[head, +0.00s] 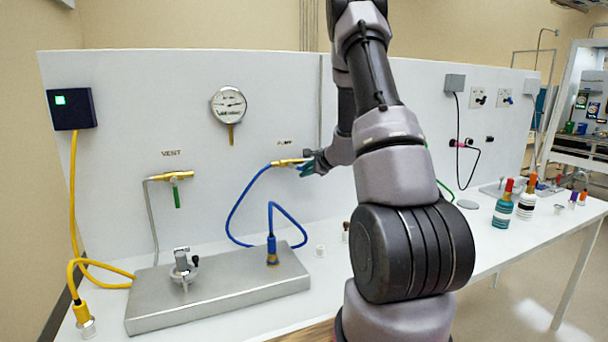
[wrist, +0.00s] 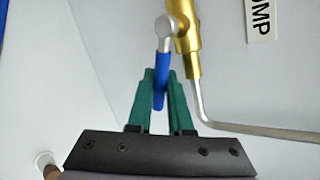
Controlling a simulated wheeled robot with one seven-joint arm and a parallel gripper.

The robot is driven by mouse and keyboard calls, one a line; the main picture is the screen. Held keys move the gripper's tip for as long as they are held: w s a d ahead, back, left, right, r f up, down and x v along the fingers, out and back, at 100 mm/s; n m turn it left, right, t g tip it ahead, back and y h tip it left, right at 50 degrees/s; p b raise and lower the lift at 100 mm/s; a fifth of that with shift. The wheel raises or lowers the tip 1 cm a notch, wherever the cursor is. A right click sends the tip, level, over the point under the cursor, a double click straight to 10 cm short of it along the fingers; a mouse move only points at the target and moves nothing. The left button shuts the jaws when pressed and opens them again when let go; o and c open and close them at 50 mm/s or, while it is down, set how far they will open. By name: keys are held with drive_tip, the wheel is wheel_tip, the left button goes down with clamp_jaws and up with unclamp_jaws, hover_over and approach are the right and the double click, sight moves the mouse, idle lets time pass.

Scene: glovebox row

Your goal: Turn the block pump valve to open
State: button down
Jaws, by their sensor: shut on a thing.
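The pump valve is a brass body (head: 288,162) on the white panel below its PUMP label, with a blue hose at its left end. In the wrist view the brass body (wrist: 188,40) runs up and down, and a blue lever handle (wrist: 161,72) hangs from a silver pivot beside it. The handle lies roughly parallel to the body. My gripper (wrist: 160,90) has green fingers shut on the handle's free end. In the head view my gripper (head: 305,169) is at the valve's right end, and the handle is mostly hidden.
A vent valve (head: 174,176) with a green handle pointing down is to the left, and a gauge (head: 229,104) is above. A metal block (head: 220,288) with a blue hose fitting stands below. A bent metal tube (wrist: 215,122) runs close to my fingers.

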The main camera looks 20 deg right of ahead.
drive_tip(key=shift+d+r, duration=0.1)
idle(0.3)
drive_tip(key=c, duration=0.8)
unclamp_jaws()
drive_tip(key=shift+c, duration=0.2)
